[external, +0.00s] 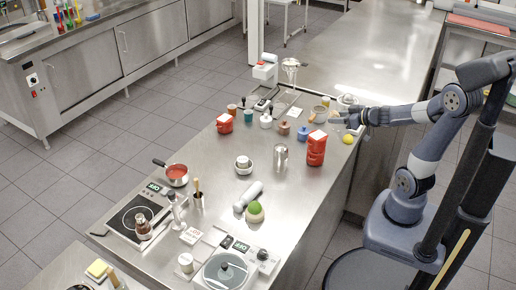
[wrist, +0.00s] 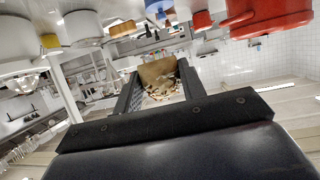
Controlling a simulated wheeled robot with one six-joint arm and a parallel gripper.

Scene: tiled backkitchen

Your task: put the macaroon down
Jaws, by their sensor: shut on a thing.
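My gripper (wrist: 160,82) is shut on a tan, roundish thing, which I take to be the macaroon (wrist: 158,72); it sits between the two dark fingers in the wrist view. In the external view my gripper (external: 348,118) reaches in from the right over the far right part of the steel counter (external: 225,185). The macaroon is too small or hidden to make out there. I cannot tell whether it touches anything below.
Near my gripper stand a glass jar (external: 318,113), a yellow ball-like thing (external: 348,139), stacked red containers (external: 316,150) and a small blue pot (external: 303,133). Bare steel lies around that bowl.

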